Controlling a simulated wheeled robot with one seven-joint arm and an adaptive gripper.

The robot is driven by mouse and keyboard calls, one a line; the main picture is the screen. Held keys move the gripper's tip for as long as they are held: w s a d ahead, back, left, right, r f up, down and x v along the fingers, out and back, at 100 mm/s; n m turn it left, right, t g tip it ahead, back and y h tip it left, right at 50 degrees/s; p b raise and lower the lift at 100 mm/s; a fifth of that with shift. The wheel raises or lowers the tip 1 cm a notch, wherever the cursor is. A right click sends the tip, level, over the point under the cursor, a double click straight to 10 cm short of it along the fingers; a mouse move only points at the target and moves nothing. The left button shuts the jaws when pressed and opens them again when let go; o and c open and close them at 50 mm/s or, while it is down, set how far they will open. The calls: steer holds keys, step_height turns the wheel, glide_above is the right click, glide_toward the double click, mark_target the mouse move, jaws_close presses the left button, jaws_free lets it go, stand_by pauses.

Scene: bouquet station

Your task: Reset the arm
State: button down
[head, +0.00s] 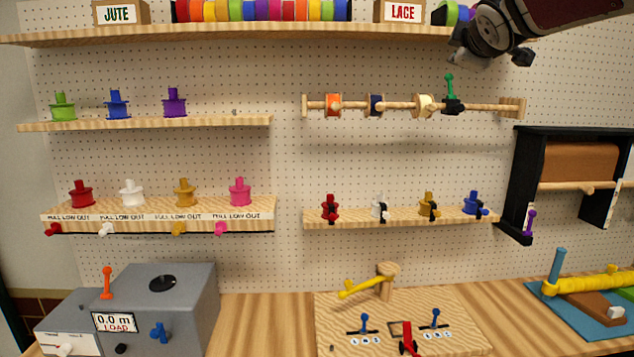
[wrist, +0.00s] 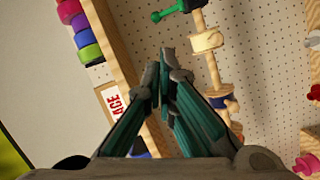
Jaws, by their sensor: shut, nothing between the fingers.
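My arm reaches in from the upper right of the head view. My gripper (head: 462,52) is in front of the right end of the top shelf, above the dowel rail. In the wrist view my gripper (wrist: 164,62) has its two fingertips together with nothing held between them. The LACE box (wrist: 118,102) and the top shelf's edge (wrist: 112,40) show to the left of the fingers. The rail (wrist: 212,70) with its spools runs to the right of them. No contact between the fingers and anything is visible.
The rail (head: 360,104) carries several ribbon spools and a green-handled lever (head: 449,84). Shelves with coloured spools line the pegboard. A black-framed paper roll holder (head: 512,170) is at right. A grey metering box (head: 190,300) and a lever board (head: 450,335) stand on the bench.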

steer(key=s+a+f+m+g+y, duration=0.1)
steer(key=s+a+f+m+g, duration=0.2)
steer(key=s+f, duration=0.8)
steer(key=s+a+f+m+g+y+b, duration=0.1)
steer(key=s+a+f+m+g, duration=0.3)
steer(key=s+f, duration=0.8)
steer(key=s+a+f+m+g+y+b, duration=0.1)
steer(key=s+a+f+m+g+y, duration=0.1)
steer(key=s+f, duration=1)
steer(key=shift+s+a+f+m+g, duration=0.15)
steer(key=shift+s+a+m+g, duration=0.35)
steer(key=shift+a+m+g, duration=0.5)
